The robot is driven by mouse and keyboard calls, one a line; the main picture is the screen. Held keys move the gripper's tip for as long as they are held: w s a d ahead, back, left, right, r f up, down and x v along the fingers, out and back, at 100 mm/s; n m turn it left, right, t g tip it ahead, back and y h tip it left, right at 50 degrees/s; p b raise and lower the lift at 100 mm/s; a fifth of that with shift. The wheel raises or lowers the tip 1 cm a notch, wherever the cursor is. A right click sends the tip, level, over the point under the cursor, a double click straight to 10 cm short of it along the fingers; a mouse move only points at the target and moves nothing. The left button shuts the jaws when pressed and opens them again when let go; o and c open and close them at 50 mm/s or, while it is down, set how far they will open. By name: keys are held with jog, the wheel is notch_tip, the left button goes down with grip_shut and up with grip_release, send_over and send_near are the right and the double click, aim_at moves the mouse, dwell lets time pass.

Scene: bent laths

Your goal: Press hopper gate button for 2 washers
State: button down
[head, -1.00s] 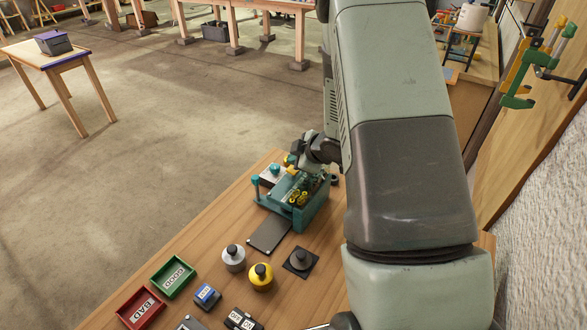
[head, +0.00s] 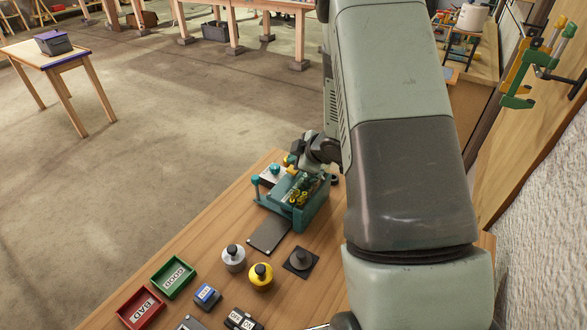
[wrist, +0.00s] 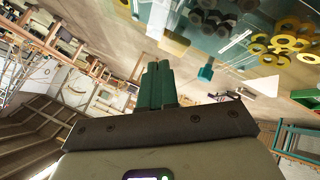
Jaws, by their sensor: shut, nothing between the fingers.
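The teal hopper (head: 308,203) stands at the far end of the wooden bench, with yellow and dark washers (head: 300,192) inside. A teal round knob (head: 275,169) sits on a pale plate at its far left; I cannot tell whether this is the gate button. In the wrist view, yellow and grey washers (wrist: 285,42) show at the upper right through a clear wall, and a small teal part (wrist: 205,72) is near them. My gripper (wrist: 158,68) is shut and empty, its teal fingers together just left of that part. Contact cannot be told.
A dark plate (head: 269,236) lies in front of the hopper. My arm hides the bench's right side.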

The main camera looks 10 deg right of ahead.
jog(key=shift+f, duration=0.1)
jog(key=shift+f, duration=0.35)
jog(key=shift+f, duration=0.75)
dwell(1.1)
jog(key=shift+r, duration=1.2)
jog(key=shift+r, duration=0.1)
jog(key=shift+r, duration=2.4)
jog(key=shift+d+r, duration=0.1)
dwell(0.5)
